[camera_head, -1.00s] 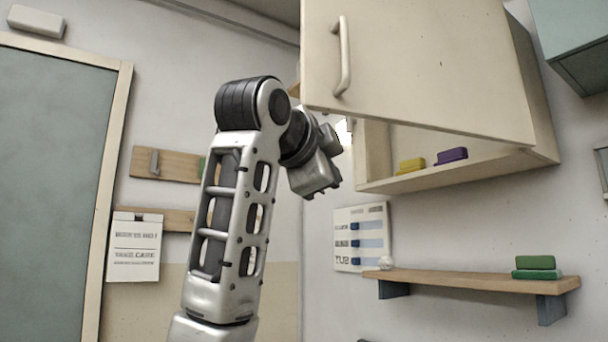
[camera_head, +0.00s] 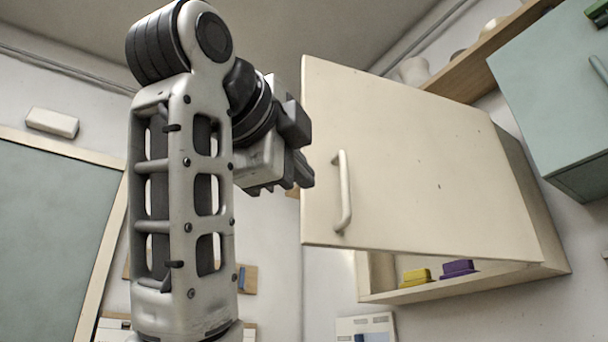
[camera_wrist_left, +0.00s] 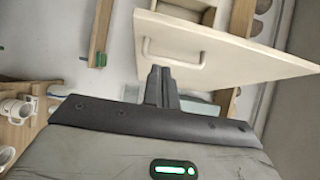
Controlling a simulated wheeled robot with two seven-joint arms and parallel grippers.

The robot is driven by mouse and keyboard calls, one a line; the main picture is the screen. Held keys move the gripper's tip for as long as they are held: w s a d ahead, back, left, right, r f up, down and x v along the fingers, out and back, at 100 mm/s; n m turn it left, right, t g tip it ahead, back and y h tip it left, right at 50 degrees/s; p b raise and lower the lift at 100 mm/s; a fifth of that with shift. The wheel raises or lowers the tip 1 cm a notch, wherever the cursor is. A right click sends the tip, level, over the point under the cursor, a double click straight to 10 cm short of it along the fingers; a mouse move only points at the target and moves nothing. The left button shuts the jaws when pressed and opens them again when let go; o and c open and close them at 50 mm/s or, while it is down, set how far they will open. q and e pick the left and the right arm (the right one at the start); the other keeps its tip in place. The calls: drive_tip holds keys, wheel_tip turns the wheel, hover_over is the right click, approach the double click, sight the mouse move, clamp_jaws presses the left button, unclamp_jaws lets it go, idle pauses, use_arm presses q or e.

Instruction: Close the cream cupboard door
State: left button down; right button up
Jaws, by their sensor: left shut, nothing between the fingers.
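The cream cupboard door (camera_head: 415,165) stands swung open on the wall cupboard, its free edge toward the left and its hinge side at the right. A curved handle (camera_head: 343,192) sits near its free edge. The door also shows in the left wrist view (camera_wrist_left: 225,58), with the handle (camera_wrist_left: 172,58) just beyond the fingertips. The cupboard (camera_head: 525,210) shows part of its open inside below the door. My left gripper (camera_head: 303,180) is shut and empty, beside the door's free edge; contact cannot be told. My right gripper is not in view.
A yellow block (camera_head: 416,277) and a purple block (camera_head: 457,268) lie on the cupboard's floor. A teal cupboard (camera_head: 555,100) hangs at the right. A wooden shelf (camera_head: 490,45) with pots runs above. White mugs (camera_wrist_left: 20,108) show in the left wrist view.

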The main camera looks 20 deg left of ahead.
sight(314, 209)
use_arm(q)
drive_tip(key=w+p, duration=0.1)
drive_tip(key=w, duration=0.2)
drive_tip(key=w+a+p, duration=0.1)
drive_tip(key=w, duration=0.2)
drive_tip(key=shift+w+a, duration=0.2)
drive_tip(key=shift+w, duration=0.15)
drive_tip(key=shift+w+a, duration=0.35)
drive_tip(key=shift+w, duration=0.05)
drive_tip(key=shift+w+a, duration=0.1)
